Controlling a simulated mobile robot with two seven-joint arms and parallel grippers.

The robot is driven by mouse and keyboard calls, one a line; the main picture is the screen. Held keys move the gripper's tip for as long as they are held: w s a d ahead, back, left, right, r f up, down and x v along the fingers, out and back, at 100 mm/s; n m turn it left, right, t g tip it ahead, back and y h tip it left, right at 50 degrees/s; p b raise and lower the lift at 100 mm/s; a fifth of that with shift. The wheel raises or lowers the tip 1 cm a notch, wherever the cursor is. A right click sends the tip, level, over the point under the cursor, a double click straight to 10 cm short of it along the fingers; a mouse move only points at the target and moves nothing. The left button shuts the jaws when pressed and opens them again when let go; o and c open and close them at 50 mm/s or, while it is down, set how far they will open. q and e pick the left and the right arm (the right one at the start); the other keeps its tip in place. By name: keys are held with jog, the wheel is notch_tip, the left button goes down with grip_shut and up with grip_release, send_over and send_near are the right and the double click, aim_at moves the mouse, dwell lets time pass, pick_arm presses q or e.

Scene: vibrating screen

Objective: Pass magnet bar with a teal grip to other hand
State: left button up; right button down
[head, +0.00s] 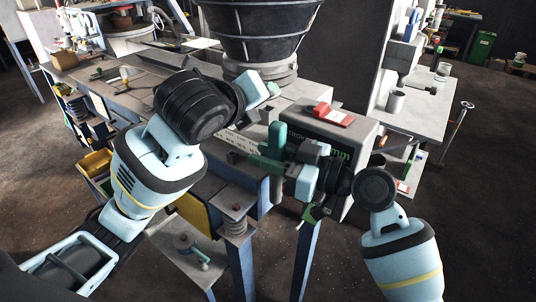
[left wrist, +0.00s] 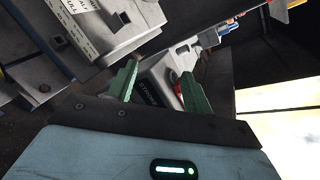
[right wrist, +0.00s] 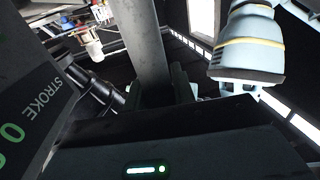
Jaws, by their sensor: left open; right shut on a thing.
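In the head view my right gripper (head: 270,160) is in front of the panel box, with green parts crossing at its fingertips. The upright green piece (head: 277,137) there looks like the teal grip of the magnet bar, though I cannot fully separate it from the fingers. In the right wrist view a long grey bar (right wrist: 150,45) rises from between the shaded fingers of that gripper (right wrist: 163,90), which is shut on it. My left gripper (left wrist: 160,88) is open and empty in the left wrist view. In the head view its hand (head: 256,90) is up and left of the bar; its fingers are hard to make out.
The panel box (head: 360,140) with STROKE lettering stands right behind the right gripper, a red object (head: 333,114) on top. A large dark hopper (head: 258,30) rises behind. A grey workbench (head: 425,115) with a cup (head: 396,100) is at right.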

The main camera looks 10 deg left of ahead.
pick_arm(q)
jog(key=s+a+f+n+g, duration=0.15)
jog(key=f+n, duration=0.55)
jog(key=f, duration=0.8)
jog(key=s+a+f+n, duration=0.3)
jog(key=f+n, duration=0.4)
jog(key=f, duration=0.7)
jog(key=s+f+n+g, duration=0.1)
jog(key=s+f+n, duration=0.5)
jog(key=s+f, duration=0.4)
jog(key=s+a+f+n+g, duration=0.1)
jog(key=s+f+n, duration=0.6)
jog(key=s+f, duration=0.4)
jog(key=s, duration=0.4)
jog(key=shift+s+a+n+y, duration=0.25)
jog(key=shift+s+n+y, duration=0.05)
jog(key=shift+s+y, duration=0.1)
jog(key=shift+d+f+g, duration=0.15)
jog(key=shift+g, duration=0.1)
